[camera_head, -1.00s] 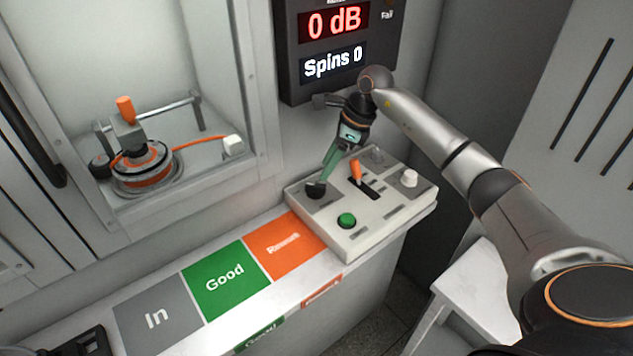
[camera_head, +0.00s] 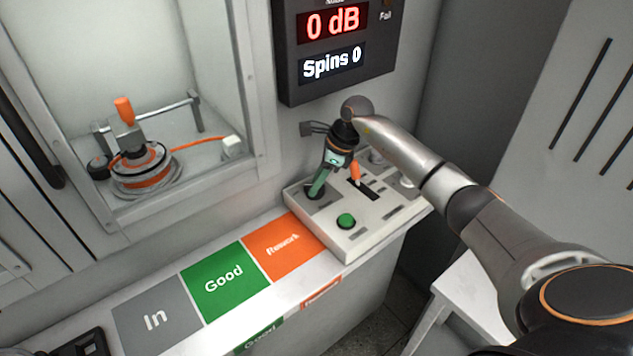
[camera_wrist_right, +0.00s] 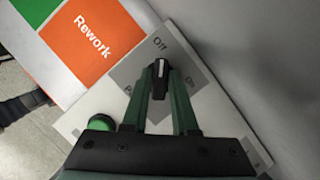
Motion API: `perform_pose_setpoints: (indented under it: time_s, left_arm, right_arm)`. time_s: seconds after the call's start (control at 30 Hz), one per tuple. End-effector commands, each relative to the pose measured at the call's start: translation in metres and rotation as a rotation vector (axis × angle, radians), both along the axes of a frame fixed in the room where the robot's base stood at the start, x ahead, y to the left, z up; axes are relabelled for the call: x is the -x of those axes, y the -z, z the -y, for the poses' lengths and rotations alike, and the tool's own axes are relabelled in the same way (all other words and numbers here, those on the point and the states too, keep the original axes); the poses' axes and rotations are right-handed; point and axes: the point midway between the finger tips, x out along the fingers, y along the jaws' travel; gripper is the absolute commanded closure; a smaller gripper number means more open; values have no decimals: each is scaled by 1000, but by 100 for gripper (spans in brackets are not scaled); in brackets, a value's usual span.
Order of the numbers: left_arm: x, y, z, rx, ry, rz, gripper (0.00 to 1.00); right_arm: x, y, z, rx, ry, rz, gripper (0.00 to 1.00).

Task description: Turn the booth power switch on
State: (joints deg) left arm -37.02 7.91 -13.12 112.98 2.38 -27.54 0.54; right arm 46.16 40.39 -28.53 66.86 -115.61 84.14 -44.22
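The power switch is a black rotary knob (camera_wrist_right: 159,74) on a grey square of the control panel (camera_head: 370,235). In the right wrist view its pointer faces the "Off" label (camera_wrist_right: 160,43), with "On" (camera_wrist_right: 190,80) to the right. My right gripper (camera_wrist_right: 161,82) reaches down over the knob, its green fingers on either side of it. They look open; I cannot tell whether either touches. In the head view the right gripper (camera_head: 315,191) is at the panel's left back part and hides most of the knob. My left gripper is not in view.
A green button (camera_head: 346,221) and an orange-handled lever (camera_head: 355,172) stand close to the gripper on the panel. The "Rework" pad (camera_head: 283,246) lies left of it. A display (camera_head: 335,45) hangs on the wall behind. A motor in a fixture (camera_head: 138,165) sits in the booth.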

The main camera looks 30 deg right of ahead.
Motion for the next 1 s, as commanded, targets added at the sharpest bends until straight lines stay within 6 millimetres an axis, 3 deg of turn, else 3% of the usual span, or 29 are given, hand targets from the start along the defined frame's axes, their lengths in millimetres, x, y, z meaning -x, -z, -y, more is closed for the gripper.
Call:
perform_pose_setpoints:
  time_s: [0.03,0.2,0.73,1.0]
  left_arm:
    - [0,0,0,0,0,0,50]
    - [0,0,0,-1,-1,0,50]
    - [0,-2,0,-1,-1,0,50]
    - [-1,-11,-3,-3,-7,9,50]
  right_arm:
    - [0,0,0,0,0,0,80]
    - [0,0,0,0,0,0,99]
    - [0,-1,0,0,14,0,100]
    - [1,-3,0,2,132,1,100]
